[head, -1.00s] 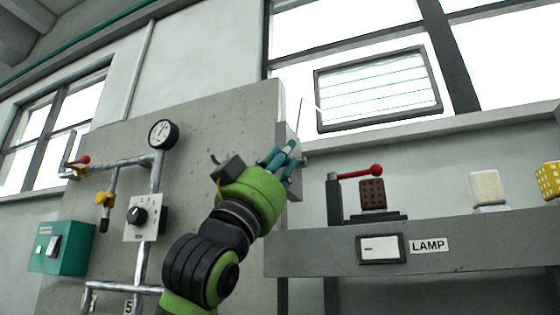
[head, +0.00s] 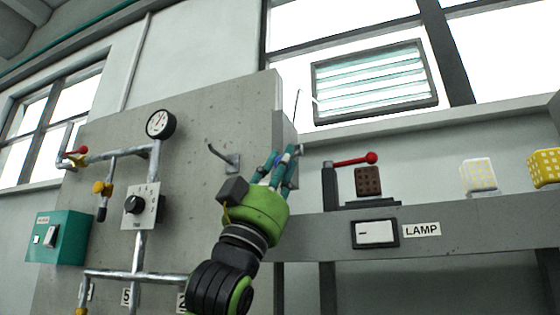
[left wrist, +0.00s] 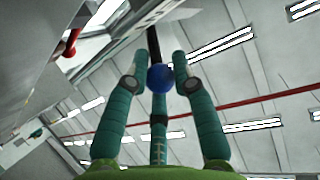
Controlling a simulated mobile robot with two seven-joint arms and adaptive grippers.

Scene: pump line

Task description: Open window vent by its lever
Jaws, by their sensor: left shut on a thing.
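The window vent (head: 375,82) is a dark-framed panel of pale slats in the upper right of the head view; its slats show as broad tilted bands with bright gaps. My left gripper (head: 285,165) is below and left of the vent, beside the edge of the concrete panel. In the left wrist view its teal fingers are shut on a blue ball knob (left wrist: 160,79) at the end of a dark lever rod (left wrist: 153,45). In the head view the fingers mostly hide the knob. My right gripper is not in view.
The concrete panel (head: 205,125) carries a hook (head: 225,157), gauge, dial and pipes.

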